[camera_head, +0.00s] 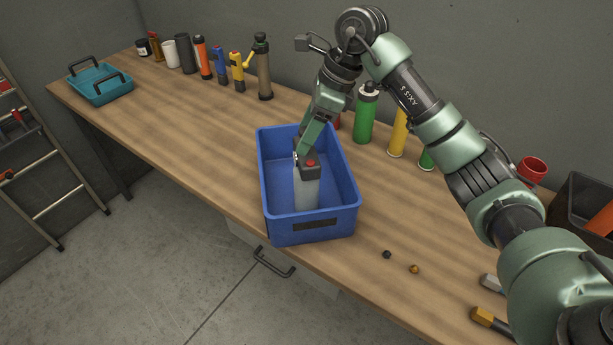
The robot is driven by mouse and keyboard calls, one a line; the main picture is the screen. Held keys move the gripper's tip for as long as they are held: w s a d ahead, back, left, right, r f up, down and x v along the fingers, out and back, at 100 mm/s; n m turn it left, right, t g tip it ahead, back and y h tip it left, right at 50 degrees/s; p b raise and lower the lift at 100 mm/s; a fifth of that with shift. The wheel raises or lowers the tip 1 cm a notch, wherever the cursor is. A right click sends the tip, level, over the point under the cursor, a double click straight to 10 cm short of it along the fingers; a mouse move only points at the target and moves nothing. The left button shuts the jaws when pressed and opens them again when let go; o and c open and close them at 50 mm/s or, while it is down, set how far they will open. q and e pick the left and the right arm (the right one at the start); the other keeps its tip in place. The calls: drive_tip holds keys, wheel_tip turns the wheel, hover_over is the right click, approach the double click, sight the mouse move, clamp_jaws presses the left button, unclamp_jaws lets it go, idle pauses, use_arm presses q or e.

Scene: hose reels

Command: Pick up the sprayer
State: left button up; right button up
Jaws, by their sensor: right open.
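A blue bin (348,205) stands near the front edge of the wooden workbench. Inside it stands a pale grey bottle (306,195) with a dark head and a red spot on top, which looks like a sprayer. My right gripper (305,153) reaches down into the bin from above, right at the bottle's head. It is open, but its fingertips are hard to separate from the dark head, and I cannot tell whether they touch it. A dark bottle with a yellow spray handle (263,72) stands at the back of the bench. My left gripper is out of view.
Several bottles, including a green one (365,118) and a yellow one (399,133), stand along the wall behind the bin. A teal tray (115,93) is at far left. Small pieces lie right of the bin. The bench left of the bin is clear.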

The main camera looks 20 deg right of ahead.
clamp_jaws()
drive_tip(key=shift+r, duration=0.1)
idle(1.2)
